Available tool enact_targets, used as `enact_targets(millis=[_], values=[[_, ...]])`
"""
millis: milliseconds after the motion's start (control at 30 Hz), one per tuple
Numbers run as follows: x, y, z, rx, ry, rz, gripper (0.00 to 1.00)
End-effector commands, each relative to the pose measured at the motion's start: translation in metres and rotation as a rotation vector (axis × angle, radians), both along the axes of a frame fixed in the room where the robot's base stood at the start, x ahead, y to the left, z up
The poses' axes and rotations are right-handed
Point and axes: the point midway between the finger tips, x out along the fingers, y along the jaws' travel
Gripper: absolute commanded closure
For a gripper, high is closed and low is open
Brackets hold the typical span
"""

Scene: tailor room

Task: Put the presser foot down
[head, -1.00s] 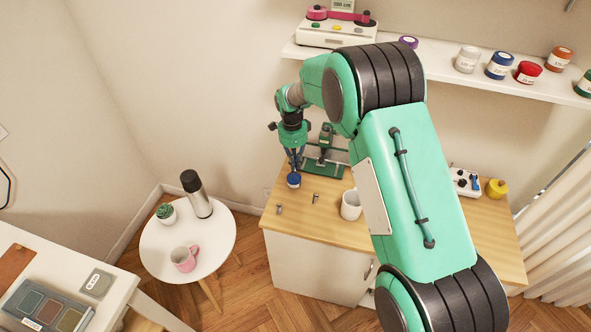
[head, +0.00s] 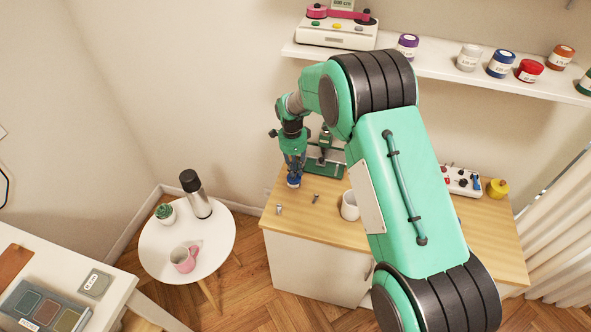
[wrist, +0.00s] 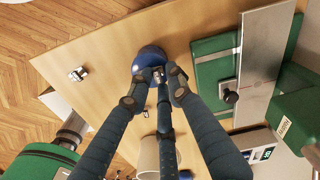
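My gripper (head: 293,172) is low over the left end of the wooden worktop. In the wrist view my gripper (wrist: 158,80) has its dark fingertips drawn close around a small, bright metal piece, which looks like the presser foot (wrist: 158,73); its shape is mostly hidden. A round blue object (wrist: 150,58) lies just beyond the fingertips, and also shows under the gripper in the head view (head: 293,182). I cannot tell whether the metal piece touches it. The green sewing machine (head: 325,165) stands just right of the gripper, its metal plate (wrist: 262,70) at right in the wrist view.
Small metal pieces lie on the worktop (head: 290,228), one near the left edge (head: 279,209) and one farther right (head: 316,198). A white mug (head: 349,205) stands right of them. A round white side table (head: 215,245) is at left. A shelf with jars (head: 440,68) runs above.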

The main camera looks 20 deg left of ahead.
Motion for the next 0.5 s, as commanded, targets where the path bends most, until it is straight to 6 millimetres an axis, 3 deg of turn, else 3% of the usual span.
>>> enact_targets(millis=[500], values=[[-0.0011,0.0000,0.0060,-0.001,0.002,0.000,0.72]])
